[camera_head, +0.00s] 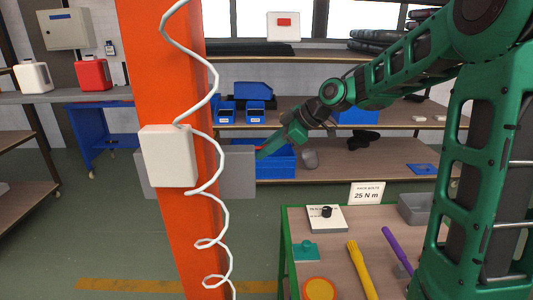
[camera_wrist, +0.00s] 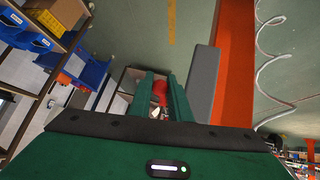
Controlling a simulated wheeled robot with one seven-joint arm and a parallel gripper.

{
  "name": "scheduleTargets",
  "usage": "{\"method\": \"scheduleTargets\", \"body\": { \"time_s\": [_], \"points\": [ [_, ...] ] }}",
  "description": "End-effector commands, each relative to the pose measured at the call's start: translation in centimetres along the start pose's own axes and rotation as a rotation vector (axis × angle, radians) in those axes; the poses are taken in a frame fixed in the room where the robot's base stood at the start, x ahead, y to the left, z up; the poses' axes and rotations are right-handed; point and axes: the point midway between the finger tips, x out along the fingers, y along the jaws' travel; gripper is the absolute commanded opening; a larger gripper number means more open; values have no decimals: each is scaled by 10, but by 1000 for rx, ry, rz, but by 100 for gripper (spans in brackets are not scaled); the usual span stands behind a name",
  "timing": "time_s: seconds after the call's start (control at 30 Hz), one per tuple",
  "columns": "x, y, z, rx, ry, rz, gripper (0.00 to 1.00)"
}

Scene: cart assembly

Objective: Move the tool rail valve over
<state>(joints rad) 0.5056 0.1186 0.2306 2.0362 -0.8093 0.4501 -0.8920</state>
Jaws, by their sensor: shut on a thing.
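My gripper (camera_head: 266,150) reaches in from the right to the grey box (camera_head: 238,172) beside the orange pillar. In the wrist view its two green fingers (camera_wrist: 160,80) are close around a small red part (camera_wrist: 160,96), which I take for the valve's handle. A bit of red also shows at the fingertips in the head view (camera_head: 259,148). The fingers hide most of the part, so its turn or position along any rail cannot be told. The grey box also shows in the wrist view (camera_wrist: 203,84), to the right of the fingers.
The orange pillar (camera_head: 172,80) carries a white box (camera_head: 168,156) and a coiled white cable (camera_head: 212,190). Shelves with blue bins (camera_head: 226,117) stand behind.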

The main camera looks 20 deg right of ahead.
Motion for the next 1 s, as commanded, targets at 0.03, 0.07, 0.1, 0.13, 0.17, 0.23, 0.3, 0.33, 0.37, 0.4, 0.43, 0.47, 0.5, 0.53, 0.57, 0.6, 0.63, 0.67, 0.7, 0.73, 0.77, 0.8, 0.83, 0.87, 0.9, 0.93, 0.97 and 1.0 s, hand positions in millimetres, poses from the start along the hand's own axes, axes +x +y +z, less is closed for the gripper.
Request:
{"method": "scheduleTargets", "body": {
  "time_s": [0.03,0.07,0.1,0.13,0.17,0.23,0.3,0.33,0.37,0.4,0.43,0.47,0.5,0.53,0.57,0.6,0.63,0.67,0.7,0.73,0.77,0.8,0.83,0.87,0.9,0.93,0.97,1.0],
  "points": [
    [0,0,-3,-7,-4,2,0],
    [-1,1,-3,-8,-7,2,0],
    [-1,0,-3,-8,-11,2,0],
    [-1,0,-3,-9,-13,2,0],
    [-1,0,-3,-9,-14,2,0],
    [-1,0,-3,-10,-16,1,0],
    [-1,0,-3,-10,-17,1,0],
    [-1,0,-3,-10,-16,0,0],
    [-1,0,-3,-10,-16,0,0],
    [-1,0,-3,-10,-16,0,0],
    [-1,0,-3,-10,-16,0,0],
    [-1,0,-3,-10,-16,0,0],
    [-1,0,-3,-10,-16,-1,0],
    [-1,0,-3,-10,-16,-1,22],
    [-1,0,-3,-10,-16,-1,25],
    [-1,-1,-3,-10,-17,-1,25],
    [-1,-1,-3,-9,-17,-1,25],
    [-1,-1,-2,-9,-17,-1,25],
    [-1,-1,-2,-8,-17,-1,25],
    [-1,-1,-2,-8,-18,-1,25],
    [-1,-1,-2,-8,-18,-1,25],
    [-1,-1,-2,-7,-18,-2,25],
    [-1,-1,-2,-7,-18,-1,25],
    [-2,-1,-2,-7,-18,-1,25],
    [-3,0,-1,-7,-19,-1,25],
    [-5,0,-1,-7,-19,0,25],
    [-8,0,-1,-6,-19,0,25],
    [-12,0,-1,-6,-19,0,25]
  ]
}}
